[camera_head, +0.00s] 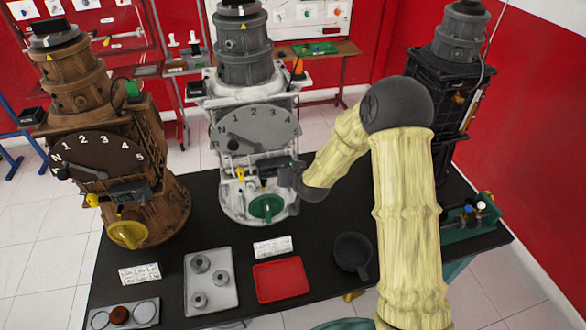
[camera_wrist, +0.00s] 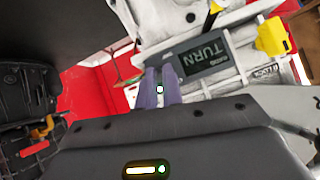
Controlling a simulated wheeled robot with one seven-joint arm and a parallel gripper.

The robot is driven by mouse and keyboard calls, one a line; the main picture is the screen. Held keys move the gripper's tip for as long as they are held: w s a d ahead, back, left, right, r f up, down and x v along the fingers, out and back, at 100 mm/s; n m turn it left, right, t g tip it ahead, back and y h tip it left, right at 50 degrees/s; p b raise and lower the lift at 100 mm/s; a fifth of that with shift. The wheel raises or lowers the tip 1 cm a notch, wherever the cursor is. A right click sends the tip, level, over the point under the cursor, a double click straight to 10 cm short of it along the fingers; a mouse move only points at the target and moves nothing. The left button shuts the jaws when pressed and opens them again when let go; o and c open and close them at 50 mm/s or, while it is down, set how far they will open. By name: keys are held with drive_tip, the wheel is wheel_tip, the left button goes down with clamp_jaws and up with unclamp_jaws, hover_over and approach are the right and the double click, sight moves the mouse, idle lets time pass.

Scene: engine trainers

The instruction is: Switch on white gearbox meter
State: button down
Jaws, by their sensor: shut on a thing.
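In the wrist view, the meter (camera_wrist: 212,62) shows a dark label reading TURN. My gripper (camera_head: 288,174) is at the right end of the meter. Its two purple fingers (camera_wrist: 160,84) are close together and shut at that end. The exact part between them is hidden. I cannot tell whether the meter is on.
A brown gearbox (camera_head: 103,150) stands at left and a black one (camera_head: 448,100) at right. A grey tray (camera_head: 211,282), red tray (camera_head: 278,281) and black pan (camera_head: 352,252) occupy the table front.

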drive_tip(key=shift+w+r+g+p, duration=0.3)
drive_tip(key=shift+w+r+p, duration=0.05)
drive_tip(key=shift+r, duration=0.05)
drive_tip(key=shift+s, duration=0.1)
drive_tip(key=c, duration=1.6)
unclamp_jaws()
drive_tip(key=shift+f, duration=0.1)
drive_tip(key=shift+o, duration=0.3)
drive_tip(key=shift+f, duration=0.1)
drive_tip(key=shift+s, duration=0.1)
drive_tip(key=b+v, duration=0.3)
drive_tip(key=v, duration=1.4)
drive_tip(key=shift+r+b, duration=0.25)
drive_tip(key=shift+b, duration=0.05)
